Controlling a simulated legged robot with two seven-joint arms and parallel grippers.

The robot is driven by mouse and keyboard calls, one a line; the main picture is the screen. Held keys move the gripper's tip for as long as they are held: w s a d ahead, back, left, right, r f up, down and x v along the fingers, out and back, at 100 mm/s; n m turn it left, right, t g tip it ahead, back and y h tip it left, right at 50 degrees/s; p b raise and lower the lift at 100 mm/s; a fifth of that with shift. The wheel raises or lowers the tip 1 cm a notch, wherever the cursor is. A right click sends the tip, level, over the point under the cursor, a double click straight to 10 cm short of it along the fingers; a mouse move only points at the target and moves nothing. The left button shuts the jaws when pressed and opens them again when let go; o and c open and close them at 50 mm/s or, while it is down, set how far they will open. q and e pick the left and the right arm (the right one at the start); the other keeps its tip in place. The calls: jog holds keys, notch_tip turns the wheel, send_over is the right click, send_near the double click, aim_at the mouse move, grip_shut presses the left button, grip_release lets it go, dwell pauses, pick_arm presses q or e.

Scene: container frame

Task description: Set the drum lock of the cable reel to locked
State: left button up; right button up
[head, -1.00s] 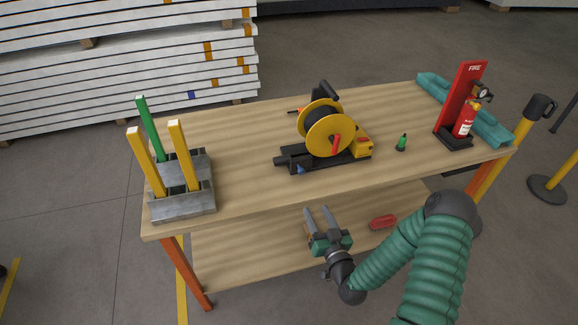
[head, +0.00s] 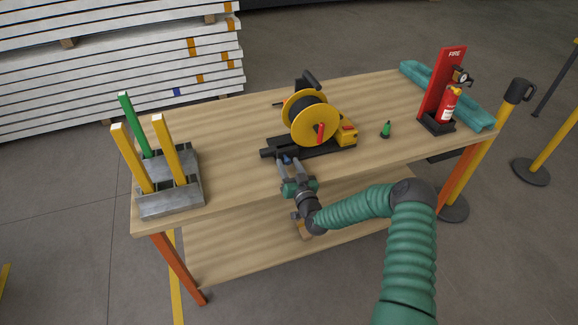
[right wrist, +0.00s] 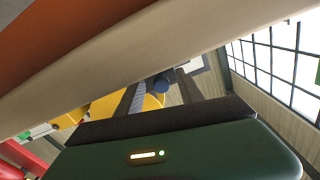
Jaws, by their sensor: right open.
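The cable reel (head: 314,119) stands on the workbench, with a yellow drum, black cable and a red handle (head: 320,131) on its near face. A small blue knob (head: 287,158) sits low at the front left of its black base (head: 273,149). Which part is the drum lock, and its setting, I cannot tell. My right gripper (head: 290,162) is open and empty at the bench's front edge, fingers pointing towards the blue knob. In the right wrist view the blue knob (right wrist: 162,82) shows between the fingers, beyond them. My left gripper is not in view.
The workbench edge (head: 240,203) runs close to my right gripper and fills the top of the right wrist view. A grey rack (head: 170,204) with yellow and green bars stands left.

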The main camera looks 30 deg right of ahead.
jog(key=shift+c, duration=0.2)
grip_shut()
jog(key=shift+s, duration=0.1)
dwell(1.0)
